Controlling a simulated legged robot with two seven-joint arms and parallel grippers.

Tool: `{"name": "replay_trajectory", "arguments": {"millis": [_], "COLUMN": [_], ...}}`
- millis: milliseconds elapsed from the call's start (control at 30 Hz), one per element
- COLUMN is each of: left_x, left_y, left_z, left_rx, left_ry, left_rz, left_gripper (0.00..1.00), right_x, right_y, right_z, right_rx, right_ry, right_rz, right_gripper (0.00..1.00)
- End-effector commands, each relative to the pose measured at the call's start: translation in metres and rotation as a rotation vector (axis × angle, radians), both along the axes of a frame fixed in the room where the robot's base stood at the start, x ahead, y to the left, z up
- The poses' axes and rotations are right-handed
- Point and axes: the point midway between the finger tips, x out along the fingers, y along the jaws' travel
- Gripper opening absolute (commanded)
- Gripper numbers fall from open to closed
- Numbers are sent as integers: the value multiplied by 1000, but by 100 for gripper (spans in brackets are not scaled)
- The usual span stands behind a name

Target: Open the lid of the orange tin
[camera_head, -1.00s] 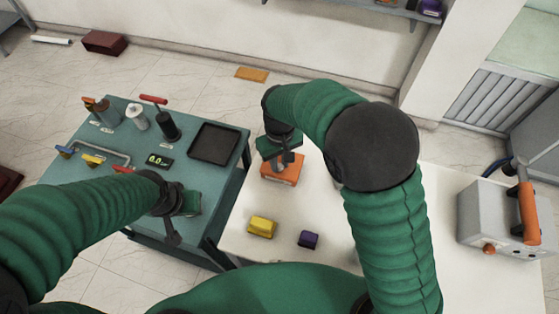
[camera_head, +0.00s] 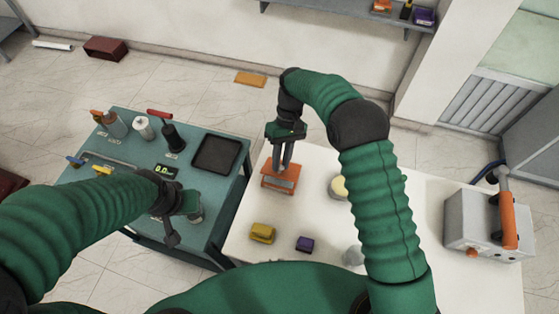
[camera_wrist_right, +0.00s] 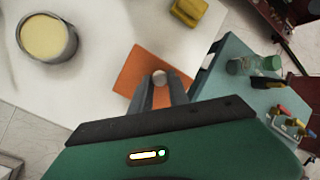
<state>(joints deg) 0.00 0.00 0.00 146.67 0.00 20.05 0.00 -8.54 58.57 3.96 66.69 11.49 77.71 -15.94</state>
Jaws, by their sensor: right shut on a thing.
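The orange tin (camera_head: 279,181) stands on the white table, below my right gripper (camera_head: 283,167) in the head view. The fingers point down and are shut on the small grey knob of its lid. In the right wrist view the orange lid (camera_wrist_right: 133,75) lies under the fingers, with the round knob (camera_wrist_right: 159,76) between their tips. I cannot tell whether the lid is raised from the tin. My left gripper (camera_head: 174,238) hangs by the teal table's near side; its jaw opening is unclear.
A yellow box (camera_head: 262,233) and a purple box (camera_head: 305,244) lie on the white table (camera_head: 330,220). A round tin with a cream top (camera_wrist_right: 45,38) stands beside the orange tin. A grey machine (camera_head: 477,222) is at the right. The teal table (camera_head: 228,190) holds a black tray (camera_head: 217,154).

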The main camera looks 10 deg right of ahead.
Motion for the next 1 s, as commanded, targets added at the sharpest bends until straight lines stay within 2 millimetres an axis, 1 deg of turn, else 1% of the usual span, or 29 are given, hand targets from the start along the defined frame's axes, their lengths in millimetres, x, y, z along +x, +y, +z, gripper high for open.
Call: {"name": "replay_trajectory", "arguments": {"millis": [100,333,833,867,1000], "left_x": [0,0,0,0,0], "left_y": [0,0,0,0,0], "left_z": [1,-1,-1,-1,-1], "left_rx": [0,0,0,0,0], "left_ry": [1,0,0,0,0], "left_rz": [0,0,0,0,0], "left_gripper": [36,36,36,36,36], "right_x": [6,11,13,13,13], "right_y": [-2,-5,-5,-5,-5], "right_z": [1,4,7,7,7], "right_rx": [23,49,57,57,57], "right_ry": [52,119,136,136,136], "right_rz": [-2,0,0,0,-1], "right_gripper": [0,0,0,22,40]}}
